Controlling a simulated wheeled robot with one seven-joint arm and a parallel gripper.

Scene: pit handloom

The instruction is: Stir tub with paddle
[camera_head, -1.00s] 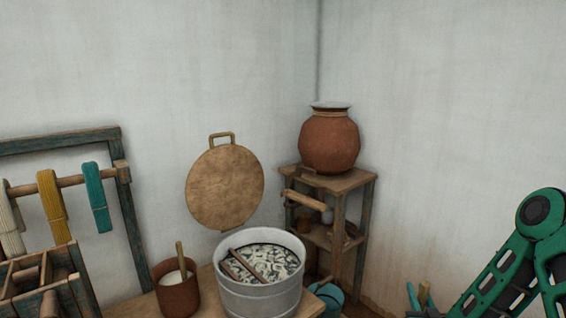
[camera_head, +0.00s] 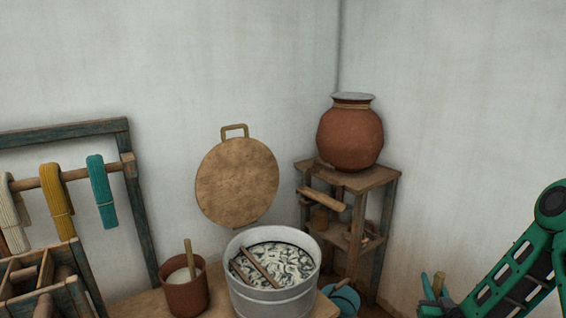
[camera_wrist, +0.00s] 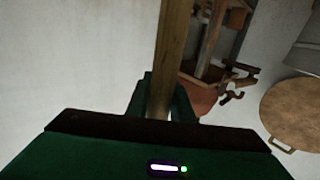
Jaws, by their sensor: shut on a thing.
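The grey metal tub (camera_head: 271,304) stands on a wooden surface at the lower middle of the head view. It holds dark liquid with pale swirls (camera_head: 291,262), and a wooden bar (camera_head: 258,268) lies slanted across its left part. My gripper (camera_head: 437,288) is at the lower right, well apart from the tub. It is shut on a wooden shaft, which I take to be the paddle (camera_head: 438,283). In the wrist view the paddle's shaft (camera_wrist: 175,45) runs up from between my gripper's green fingers (camera_wrist: 160,100). The rest of the paddle is hidden.
A brown pot of white stuff (camera_head: 186,297) with a stick stands left of the tub, and a blue bucket (camera_head: 344,300) right of it. A wooden stand (camera_head: 388,178) with a clay pot (camera_head: 350,138) is behind. A yarn rack (camera_head: 140,205) is at the left.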

